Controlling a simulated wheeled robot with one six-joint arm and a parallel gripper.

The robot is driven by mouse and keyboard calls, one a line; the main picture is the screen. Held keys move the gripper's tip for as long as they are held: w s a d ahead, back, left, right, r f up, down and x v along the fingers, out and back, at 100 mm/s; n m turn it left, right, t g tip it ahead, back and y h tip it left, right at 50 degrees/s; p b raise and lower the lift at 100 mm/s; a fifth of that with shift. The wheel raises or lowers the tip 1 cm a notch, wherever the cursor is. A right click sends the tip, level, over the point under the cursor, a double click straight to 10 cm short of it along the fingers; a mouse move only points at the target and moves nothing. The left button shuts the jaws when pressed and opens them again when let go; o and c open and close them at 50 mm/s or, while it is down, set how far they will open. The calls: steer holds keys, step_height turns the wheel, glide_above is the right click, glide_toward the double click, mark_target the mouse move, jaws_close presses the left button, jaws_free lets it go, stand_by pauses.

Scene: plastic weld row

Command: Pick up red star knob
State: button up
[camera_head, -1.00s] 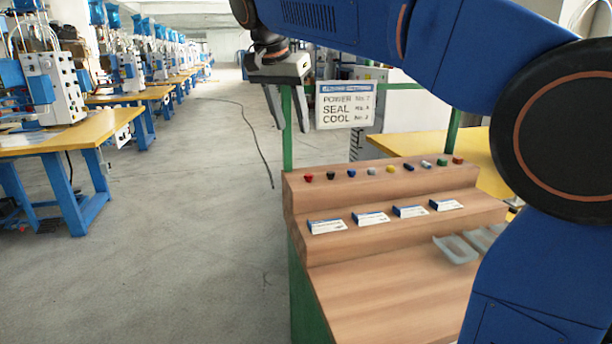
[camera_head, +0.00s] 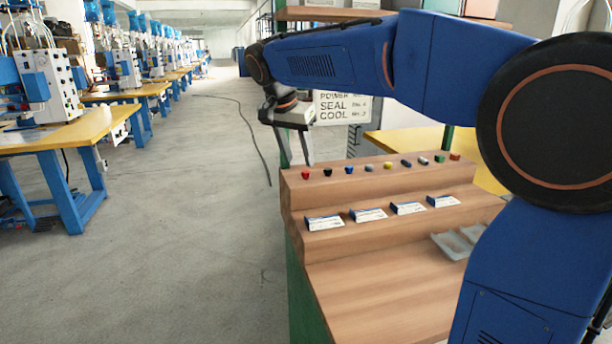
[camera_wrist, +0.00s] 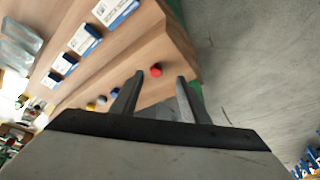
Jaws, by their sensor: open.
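The red star knob (camera_head: 305,175) stands at the left end of the row of small parts on the upper wooden step. In the wrist view the red knob (camera_wrist: 156,70) shows between and a little beyond my two fingertips, apart from both. My gripper (camera_head: 296,162) points down, open and empty, above and behind the left end of the step. Its fingers also show in the wrist view (camera_wrist: 160,77), spread wide. The knob's fine shape is too small to make out.
Several other small parts, such as a black one (camera_head: 327,172) and a blue one (camera_head: 349,169), stand right of the knob. Small blue-and-white boxes (camera_head: 369,215) line the lower step. Clear trays (camera_head: 450,245) lie at the right. A sign (camera_head: 338,106) stands behind; the left floor is open.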

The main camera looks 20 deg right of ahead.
mark_target(306, 172)
steer(key=d+f, duration=0.1)
steer(key=w+d+f, duration=0.1)
steer(key=f, duration=0.1)
steer(key=shift+f, duration=0.25)
steer(key=shift+w+d+f, duration=0.1)
steer(key=shift+d+f, duration=0.05)
steer(key=shift+f, duration=0.3)
jaws_close()
